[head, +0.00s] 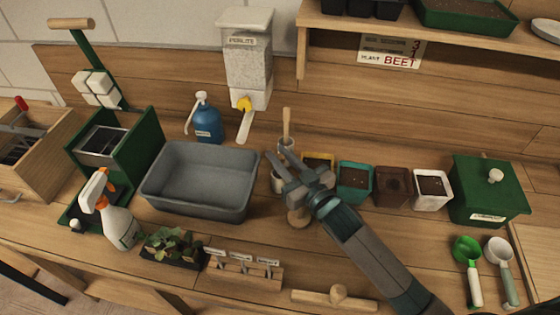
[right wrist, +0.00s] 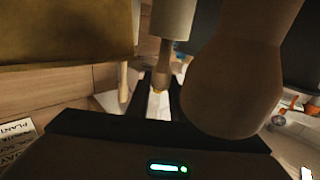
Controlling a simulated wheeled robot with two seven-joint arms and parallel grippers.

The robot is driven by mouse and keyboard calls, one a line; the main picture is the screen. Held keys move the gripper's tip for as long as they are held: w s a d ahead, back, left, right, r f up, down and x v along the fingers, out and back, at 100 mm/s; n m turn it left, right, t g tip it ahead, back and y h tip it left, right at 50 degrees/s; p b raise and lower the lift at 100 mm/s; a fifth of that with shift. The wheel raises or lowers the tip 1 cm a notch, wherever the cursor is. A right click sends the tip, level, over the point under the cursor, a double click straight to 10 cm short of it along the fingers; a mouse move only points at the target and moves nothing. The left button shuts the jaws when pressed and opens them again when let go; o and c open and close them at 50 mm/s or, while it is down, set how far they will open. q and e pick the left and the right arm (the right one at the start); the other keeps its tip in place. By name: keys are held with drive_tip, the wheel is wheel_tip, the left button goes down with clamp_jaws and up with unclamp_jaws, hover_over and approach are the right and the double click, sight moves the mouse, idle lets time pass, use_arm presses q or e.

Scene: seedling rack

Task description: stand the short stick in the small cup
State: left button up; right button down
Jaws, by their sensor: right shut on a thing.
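My right gripper (head: 283,172) is over the bench, to the right of the grey tub. It is shut on a short wooden stick (head: 298,218), whose rounded end shows beside the jaws. The same stick looms large in the right wrist view (right wrist: 235,90). A thin wooden stick (head: 287,120) stands upright in a pale holder (head: 287,146) just behind the gripper; both also show in the wrist view, the stick (right wrist: 162,70) and the holder (right wrist: 174,18). A pale cup-like surface (head: 277,184) shows beside the jaws. The gripper hides whether it belongs to the same holder. My left gripper is not in view.
The grey tub (head: 200,207) stands to the left. Several pots, such as the teal one (head: 370,187), stand in a row to the right. A blue pump bottle (head: 207,124) and the perlite dispenser (head: 246,60) are behind. Labels in a wooden block (head: 270,280) are in front.

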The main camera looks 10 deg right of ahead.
drive_tip(key=shift+f, duration=0.15)
drive_tip(key=c, duration=1.6)
unclamp_jaws()
drive_tip(key=shift+o, duration=0.2)
drive_tip(key=b+v, duration=0.3)
drive_tip(key=v, duration=0.9)
drive_tip(key=shift+r, duration=0.25)
